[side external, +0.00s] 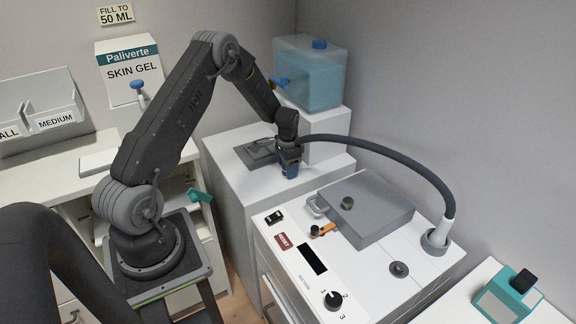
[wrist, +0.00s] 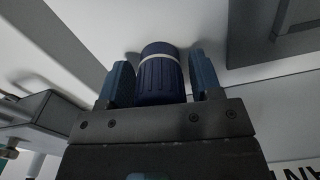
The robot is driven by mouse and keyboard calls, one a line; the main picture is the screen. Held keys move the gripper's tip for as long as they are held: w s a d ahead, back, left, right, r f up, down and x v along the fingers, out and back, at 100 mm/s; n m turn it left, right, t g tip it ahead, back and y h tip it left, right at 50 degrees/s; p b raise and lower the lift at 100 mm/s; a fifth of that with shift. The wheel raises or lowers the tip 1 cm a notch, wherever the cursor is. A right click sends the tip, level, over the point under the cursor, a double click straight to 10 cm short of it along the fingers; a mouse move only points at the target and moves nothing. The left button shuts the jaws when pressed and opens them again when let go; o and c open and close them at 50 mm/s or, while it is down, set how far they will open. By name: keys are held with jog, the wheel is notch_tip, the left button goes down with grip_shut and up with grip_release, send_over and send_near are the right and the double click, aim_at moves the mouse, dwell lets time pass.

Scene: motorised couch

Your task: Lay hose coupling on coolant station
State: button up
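The hose coupling (wrist: 161,75) is a dark blue ribbed cylinder with a white ring, seen between the two blue fingers in the wrist view. In the side view the fingers mostly hide the coupling. The dark hose (side external: 390,160) arcs through the air from a socket to my gripper. The coolant station (side external: 230,165) is a white cabinet, with a blue liquid tank (side external: 315,80) on a raised block. My gripper is over its front right part, beside a dark grey plate (side external: 252,157).
A white console (side external: 290,270) stands in front, with a grey box (side external: 365,208), knobs and the hose socket (side external: 434,242). A skin gel dispenser (side external: 130,75) stands at the left. The cabinet's front top is bare.

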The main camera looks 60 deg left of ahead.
jog(key=shift+o, duration=0.6)
jog(key=shift+r, duration=0.1)
notch_tip(320, 180, up, 11)
jog(key=shift+r, duration=0.1)
jog(key=shift+d+r, duration=0.15)
jog(key=shift+r, duration=0.45)
jog(key=s+d+r+t, duration=0.1)
jog(key=s+d+r, duration=0.3)
jog(key=d+r, duration=0.4)
jog(key=s+d+r+t, duration=0.2)
jog(key=s+d+r, duration=0.2)
jog(key=d+r, duration=0.35)
jog(key=s+d+r+n+t, duration=0.1)
jog(key=s+d+r+t, duration=0.1)
jog(key=s+d, duration=0.8)
jog(key=s+r, duration=0.1)
jog(key=s, duration=0.4)
jog(key=shift+s+n+t, duration=0.15)
jog(key=shift+n+t, duration=0.15)
jog(key=shift+n, duration=0.1)
